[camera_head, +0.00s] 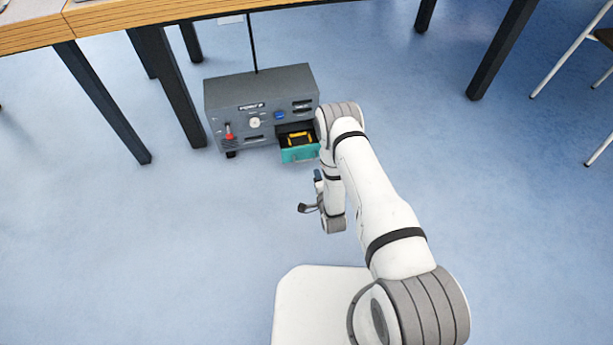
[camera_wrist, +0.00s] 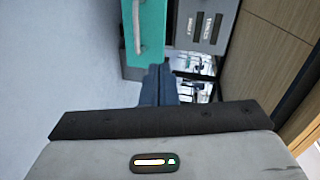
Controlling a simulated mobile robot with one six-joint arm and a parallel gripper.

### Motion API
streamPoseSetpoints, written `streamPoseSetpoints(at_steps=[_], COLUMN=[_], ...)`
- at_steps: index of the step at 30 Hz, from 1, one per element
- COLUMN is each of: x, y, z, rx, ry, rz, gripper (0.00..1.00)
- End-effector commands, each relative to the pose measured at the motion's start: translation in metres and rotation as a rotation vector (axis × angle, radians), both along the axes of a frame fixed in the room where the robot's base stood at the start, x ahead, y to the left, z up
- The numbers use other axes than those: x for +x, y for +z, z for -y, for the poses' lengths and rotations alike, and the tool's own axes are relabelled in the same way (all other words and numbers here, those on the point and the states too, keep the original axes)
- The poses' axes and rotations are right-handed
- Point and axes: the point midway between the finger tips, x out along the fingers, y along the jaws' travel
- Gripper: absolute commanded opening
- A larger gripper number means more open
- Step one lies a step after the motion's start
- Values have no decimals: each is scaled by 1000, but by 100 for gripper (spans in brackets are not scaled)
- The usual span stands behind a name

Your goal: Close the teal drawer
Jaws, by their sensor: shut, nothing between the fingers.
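The teal drawer (camera_head: 300,155) stands pulled out from the lower right of a grey box (camera_head: 238,93). A yellow and black object (camera_head: 298,138) lies inside it. In the wrist view the teal front (camera_wrist: 152,22) with its pale bar handle (camera_wrist: 137,28) is at the top, just beyond the fingers. My gripper (camera_head: 318,175) is in front of the drawer, on the near side, partly hidden by my arm. In the wrist view the dark fingers of my gripper (camera_wrist: 161,70) are together and empty. I cannot tell whether they touch the drawer front.
The grey box sits on the blue floor (camera_head: 130,250) below a wooden table (camera_head: 150,12) with dark legs. The box has a red lever (camera_head: 229,131), a pale dial (camera_head: 255,123) and a blue knob (camera_head: 279,115). A chair (camera_head: 580,60) is at the far right. The floor to the left is clear.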

Motion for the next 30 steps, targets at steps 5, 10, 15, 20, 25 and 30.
streamPoseSetpoints(at_steps=[5, 10, 15, 20, 25, 30], x=[-41, -51, -33, -1, 34, 60], y=[-55, -67, -71, -76, -82, -78], z=[4, 4, -1, -11, -21, -30], rx=[101, 140, 144, 144, 143, 143], ry=[0, 1, 1, 2, 1, 0], rz=[41, 62, 65, 66, 64, 63], gripper=[0, 0, 0, 0, 0, 0])
